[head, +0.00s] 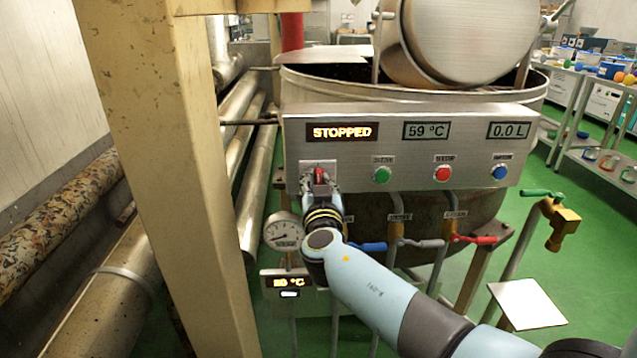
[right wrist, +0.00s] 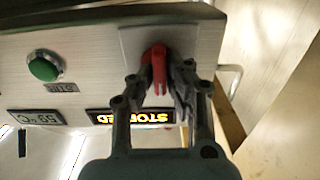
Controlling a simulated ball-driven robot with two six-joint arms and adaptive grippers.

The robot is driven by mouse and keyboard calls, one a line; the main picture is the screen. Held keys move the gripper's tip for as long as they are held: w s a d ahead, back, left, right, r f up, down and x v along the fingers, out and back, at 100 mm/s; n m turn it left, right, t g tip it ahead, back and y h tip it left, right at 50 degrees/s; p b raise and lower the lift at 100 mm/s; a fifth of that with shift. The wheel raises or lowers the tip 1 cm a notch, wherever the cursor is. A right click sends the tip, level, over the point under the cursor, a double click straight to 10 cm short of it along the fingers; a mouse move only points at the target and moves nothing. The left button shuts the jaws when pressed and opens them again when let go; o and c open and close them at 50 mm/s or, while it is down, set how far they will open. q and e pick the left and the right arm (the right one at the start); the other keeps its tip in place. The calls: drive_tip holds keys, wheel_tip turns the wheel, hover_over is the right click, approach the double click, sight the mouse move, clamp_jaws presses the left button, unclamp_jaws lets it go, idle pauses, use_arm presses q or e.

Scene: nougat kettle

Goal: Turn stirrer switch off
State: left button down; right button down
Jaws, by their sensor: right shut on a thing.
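The stirrer switch is a red lever (head: 319,175) on a pale plate at the left end of the kettle's control panel (head: 400,160). My right gripper (head: 320,186) is at this lever, its arm coming in from the lower right. In the right wrist view the red lever (right wrist: 156,66) is between the two dark fingers of my right gripper (right wrist: 157,85), which is shut on it. The fingers hide part of the lever. A display (head: 342,132) above the switch reads STOPPED. My left gripper is not in view.
Green (head: 382,175), red (head: 442,174) and blue (head: 500,172) buttons sit right of the switch. Pipes with blue and red (head: 474,239) handles and a round gauge (head: 284,231) are below. A beige post (head: 170,160) stands close on the left.

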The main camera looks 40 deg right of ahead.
idle(0.3)
drive_tip(key=n+b, duration=0.2)
drive_tip(key=n, duration=0.4)
drive_tip(key=n+b, duration=0.2)
drive_tip(key=n, duration=0.4)
drive_tip(key=n+b, duration=0.2)
drive_tip(key=n, duration=0.4)
drive_tip(key=shift+w+a+f+b, duration=0.1)
drive_tip(key=shift+a+f+b, duration=0.15)
drive_tip(key=shift+f+b, duration=0.15)
idle(0.4)
drive_tip(key=c, duration=1.3)
unclamp_jaws()
drive_tip(key=shift+r, duration=0.1)
drive_tip(key=shift+c, duration=0.2)
